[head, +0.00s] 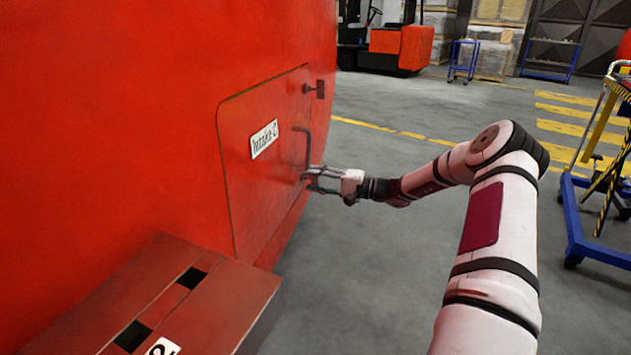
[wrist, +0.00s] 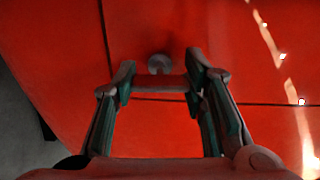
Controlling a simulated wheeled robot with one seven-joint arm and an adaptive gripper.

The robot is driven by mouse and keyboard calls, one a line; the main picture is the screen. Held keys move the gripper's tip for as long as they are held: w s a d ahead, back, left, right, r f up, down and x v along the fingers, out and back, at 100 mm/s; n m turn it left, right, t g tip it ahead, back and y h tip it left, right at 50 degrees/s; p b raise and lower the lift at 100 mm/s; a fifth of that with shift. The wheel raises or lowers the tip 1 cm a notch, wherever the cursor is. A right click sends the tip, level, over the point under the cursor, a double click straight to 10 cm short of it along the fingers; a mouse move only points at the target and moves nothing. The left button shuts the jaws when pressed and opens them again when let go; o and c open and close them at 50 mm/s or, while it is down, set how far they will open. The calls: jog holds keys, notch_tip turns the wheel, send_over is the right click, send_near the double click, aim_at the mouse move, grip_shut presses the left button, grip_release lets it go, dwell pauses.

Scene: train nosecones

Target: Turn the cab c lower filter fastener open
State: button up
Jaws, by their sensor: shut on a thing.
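The red panel (head: 262,190) labelled Intake C sits shut in the side of the red nosecone. My gripper (head: 310,180) reaches its lower right edge from the right. In the wrist view my gripper (wrist: 160,82) is shut on the lower filter fastener (wrist: 158,83), with a fingertip at each end of its bar. The bar lies roughly level across that picture, and a round grey stub shows just above it. In the head view the fingers largely hide this fastener. The upper fastener (head: 320,88) stands clear near the panel's top right corner.
A bar handle (head: 308,146) sticks out of the panel just above my gripper. A red box-like step (head: 215,305) juts out at the lower left. A blue trolley (head: 575,215) stands at the right. Grey floor is free between it and the nosecone, apart from my arm.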

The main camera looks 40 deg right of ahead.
jog(key=o, duration=1.2)
jog(key=v, duration=1.2)
jog(key=shift+d, duration=0.1)
